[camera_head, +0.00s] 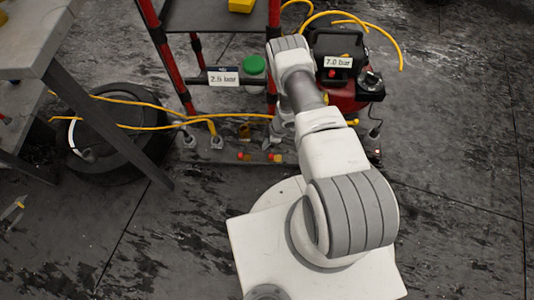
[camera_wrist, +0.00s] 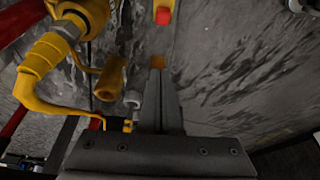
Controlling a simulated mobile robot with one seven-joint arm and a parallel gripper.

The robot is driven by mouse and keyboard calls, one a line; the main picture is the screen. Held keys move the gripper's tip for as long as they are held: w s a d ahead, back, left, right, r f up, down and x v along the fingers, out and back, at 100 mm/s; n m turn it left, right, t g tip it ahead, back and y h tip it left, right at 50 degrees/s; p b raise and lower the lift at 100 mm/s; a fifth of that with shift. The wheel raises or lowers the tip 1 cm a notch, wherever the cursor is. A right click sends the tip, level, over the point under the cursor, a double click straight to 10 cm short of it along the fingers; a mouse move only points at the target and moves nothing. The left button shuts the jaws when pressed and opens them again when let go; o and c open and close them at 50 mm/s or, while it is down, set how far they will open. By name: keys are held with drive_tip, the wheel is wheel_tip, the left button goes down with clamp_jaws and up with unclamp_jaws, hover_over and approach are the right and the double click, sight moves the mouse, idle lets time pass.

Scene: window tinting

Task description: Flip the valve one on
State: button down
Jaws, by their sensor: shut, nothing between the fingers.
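No part is clearly readable as valve one. Small red-and-yellow fittings (camera_head: 243,156) sit low on the frame by the floor in the head view, with a similar one (camera_head: 276,158) to their right. In the wrist view a red-tipped yellow fitting (camera_wrist: 163,16) lies beyond my fingertips, apart from them. A yellow hose end (camera_wrist: 42,60) and a brass-coloured cylinder (camera_wrist: 110,78) are to the left of the fingers. My gripper (camera_wrist: 157,66) is shut and empty, pointing down near the fittings; in the head view it is small, near the frame's lower bar (camera_head: 270,143).
A red-and-black compressor (camera_head: 345,70) labelled 7.0 bar stands right of my arm. A 2.5 bar label (camera_head: 223,78) hangs on the red-legged frame (camera_head: 172,65). Yellow hoses (camera_head: 150,127) cross the floor. Floor at right is clear.

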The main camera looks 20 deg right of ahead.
sight(272, 157)
drive_tip(key=shift+f, duration=0.1)
drive_tip(key=b+x, duration=0.5)
drive_tip(key=x, duration=0.5)
drive_tip(key=shift+a+f, duration=0.1)
drive_tip(key=shift+f, duration=0.25)
drive_tip(key=d, duration=0.2)
drive_tip(key=r, duration=0.1)
drive_tip(key=shift+s+d, duration=0.35)
drive_tip(key=shift+d, duration=0.05)
drive_tip(key=shift+s+d, duration=0.25)
drive_tip(key=shift+d, duration=0.35)
drive_tip(key=shift+p, duration=0.3)
